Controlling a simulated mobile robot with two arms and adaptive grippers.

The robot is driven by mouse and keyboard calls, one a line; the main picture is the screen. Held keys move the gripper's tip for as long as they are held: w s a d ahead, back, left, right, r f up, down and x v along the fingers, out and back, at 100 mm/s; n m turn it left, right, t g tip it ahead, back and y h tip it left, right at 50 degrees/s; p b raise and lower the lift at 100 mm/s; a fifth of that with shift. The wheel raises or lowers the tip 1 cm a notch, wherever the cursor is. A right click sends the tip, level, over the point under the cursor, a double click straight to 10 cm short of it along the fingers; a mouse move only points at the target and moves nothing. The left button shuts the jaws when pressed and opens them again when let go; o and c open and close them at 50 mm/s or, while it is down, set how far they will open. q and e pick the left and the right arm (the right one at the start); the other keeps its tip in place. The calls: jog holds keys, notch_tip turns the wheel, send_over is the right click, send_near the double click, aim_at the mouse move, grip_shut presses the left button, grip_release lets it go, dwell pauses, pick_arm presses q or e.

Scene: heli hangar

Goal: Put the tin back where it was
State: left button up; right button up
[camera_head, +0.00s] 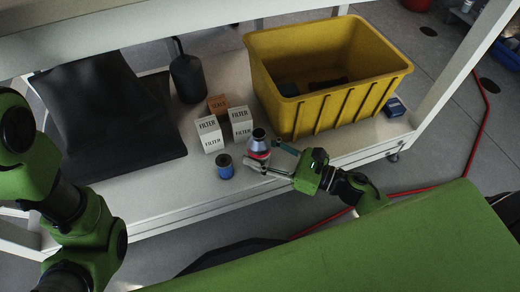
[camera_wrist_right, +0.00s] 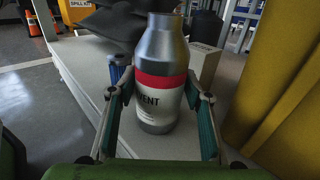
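A silver bottle-shaped tin (camera_head: 258,144) with a red band and a white label reading "VENT" stands upright near the front edge of the white shelf. It fills the middle of the right wrist view (camera_wrist_right: 160,85). My right gripper (camera_head: 264,153) has one finger on each side of the tin, and the fingers appear to press on its sides. Whether its base touches the shelf is hard to tell. A small blue tin (camera_head: 225,170) with a dark top stands just left of it. My left arm is at the left edge, and its gripper is out of view.
The white shelf (camera_head: 150,203) holds several filter boxes (camera_head: 209,136), a dark canister (camera_head: 186,78), a black padded item (camera_head: 105,110) and a large yellow bin (camera_head: 340,112). A small blue box (camera_head: 395,107) lies right of the bin. A shelf post (camera_head: 450,75) stands at right.

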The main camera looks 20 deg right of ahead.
jog(key=shift+o, duration=0.3)
jog(key=shift+r, duration=0.2)
jog(key=v, duration=1.2)
jog(key=shift+b, duration=0.4)
